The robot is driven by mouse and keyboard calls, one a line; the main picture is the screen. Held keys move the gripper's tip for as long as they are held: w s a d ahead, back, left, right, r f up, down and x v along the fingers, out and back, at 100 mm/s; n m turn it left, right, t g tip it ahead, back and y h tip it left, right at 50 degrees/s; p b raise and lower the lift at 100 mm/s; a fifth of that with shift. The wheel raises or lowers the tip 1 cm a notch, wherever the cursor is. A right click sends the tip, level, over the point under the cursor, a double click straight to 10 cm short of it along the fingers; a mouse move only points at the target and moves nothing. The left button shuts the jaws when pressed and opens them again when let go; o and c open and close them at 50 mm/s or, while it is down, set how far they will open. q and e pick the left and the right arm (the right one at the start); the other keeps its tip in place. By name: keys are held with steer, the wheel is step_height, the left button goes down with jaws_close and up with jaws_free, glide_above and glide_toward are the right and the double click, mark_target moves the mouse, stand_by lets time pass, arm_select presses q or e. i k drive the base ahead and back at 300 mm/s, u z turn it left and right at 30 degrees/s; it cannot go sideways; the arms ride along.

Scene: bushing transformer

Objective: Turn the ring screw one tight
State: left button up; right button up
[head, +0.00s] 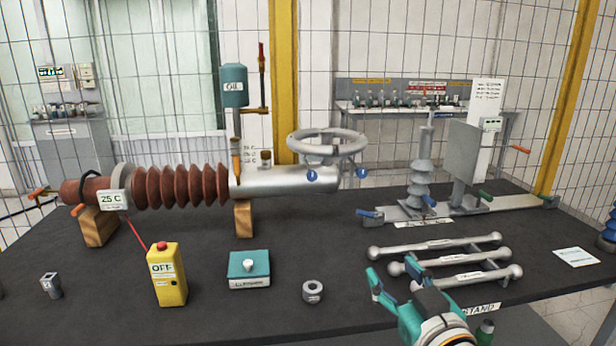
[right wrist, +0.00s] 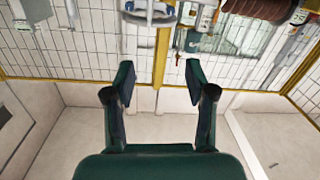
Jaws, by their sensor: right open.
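The grey metal ring (head: 328,143) sits at the right end of the bushing's silver tube (head: 285,180). Two blue ring screws show below it, a left one (head: 312,175) and a right one (head: 362,173); which is screw one, and how tight either is, I cannot tell. My right gripper (head: 392,270) is open and empty at the front right, in front of the silver bars and well apart from the ring. In the right wrist view its two fingers (right wrist: 160,80) stand apart with nothing between them. My left gripper is not in view.
The brown ribbed bushing (head: 180,186) rests on wooden blocks. Silver bars (head: 440,247) lie near my right gripper. A yellow OFF box (head: 167,275), a teal box (head: 249,270) and a metal nut (head: 313,291) stand in front.

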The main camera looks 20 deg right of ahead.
mark_target(312, 176)
steer(key=i, duration=0.85)
steer(key=z, duration=0.05)
